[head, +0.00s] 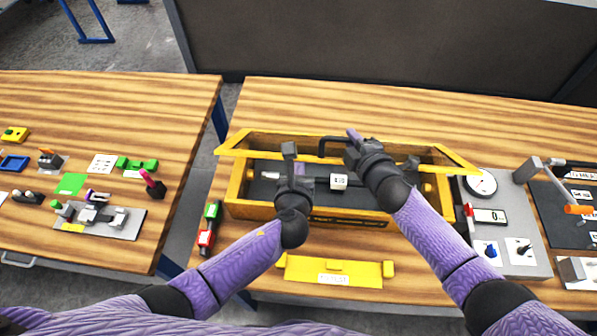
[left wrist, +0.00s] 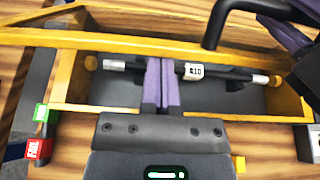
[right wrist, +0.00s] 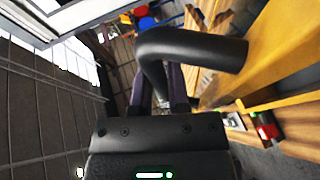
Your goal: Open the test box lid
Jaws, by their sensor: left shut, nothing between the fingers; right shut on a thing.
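The yellow test box (head: 240,210) stands on the right table, with a dark shaft carrying a white "10" tag (head: 338,181) inside. Its yellow-framed lid (head: 400,155) appears raised along the back; how far is hard to tell. A black bar handle (head: 326,141) is fixed to the lid's yellow bar. My right gripper (head: 354,136) is shut on this handle; the right wrist view shows the handle (right wrist: 190,48) across its fingers. My left gripper (head: 299,168) is shut and empty over the box; its fingers lie in front of the shaft (left wrist: 225,73) in the left wrist view.
Green and red blocks (head: 207,235) stand left of the box. A yellow plate (head: 300,268) lies in front. A grey panel with a gauge (head: 481,182) stands to the right. The left table (head: 110,100) holds small parts. Bare table lies behind the box.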

